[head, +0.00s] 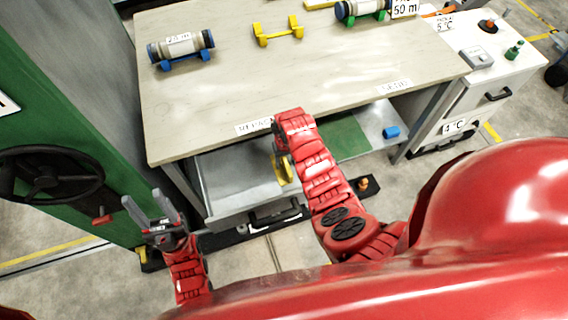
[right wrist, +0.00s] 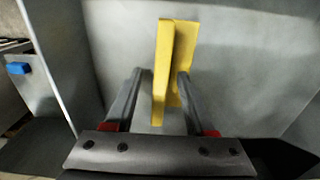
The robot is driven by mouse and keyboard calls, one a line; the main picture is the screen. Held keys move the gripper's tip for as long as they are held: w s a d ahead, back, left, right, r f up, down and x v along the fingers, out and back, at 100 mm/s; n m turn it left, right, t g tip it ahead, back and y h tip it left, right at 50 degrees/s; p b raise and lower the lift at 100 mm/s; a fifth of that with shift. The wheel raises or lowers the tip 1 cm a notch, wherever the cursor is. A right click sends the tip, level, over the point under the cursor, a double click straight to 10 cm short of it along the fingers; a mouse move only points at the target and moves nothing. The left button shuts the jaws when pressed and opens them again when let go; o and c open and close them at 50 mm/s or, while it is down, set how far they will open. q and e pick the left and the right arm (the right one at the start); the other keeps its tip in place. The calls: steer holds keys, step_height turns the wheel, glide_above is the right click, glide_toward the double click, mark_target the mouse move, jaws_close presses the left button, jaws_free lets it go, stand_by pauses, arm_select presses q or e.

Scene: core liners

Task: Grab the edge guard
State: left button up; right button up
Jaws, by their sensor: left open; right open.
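The edge guard is a yellow angled piece (right wrist: 165,70) in the right wrist view, standing out against the grey metal of the open drawer. It also shows in the head view (head: 284,170), partly hidden by my right arm. My right gripper (right wrist: 158,75) is open, with one finger on each side of the yellow piece; I cannot tell whether either finger touches it. In the head view my right gripper is mostly hidden behind its own red wrist. My left gripper (head: 152,207) is open and empty, low at the left, beside the drawer and away from the edge guard.
The open grey drawer (head: 228,183) sits under the worktable (head: 230,95). On the table are a core on blue supports (head: 181,48) and an empty yellow cradle (head: 278,32). A green cabinet with a black handwheel (head: 48,174) stands at left. A blue piece (head: 391,132) lies at right.

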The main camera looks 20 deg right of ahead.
steer(key=shift+f, duration=0.25)
steer(key=shift+c, duration=0.3)
jaws_close()
steer(key=shift+r, duration=0.2)
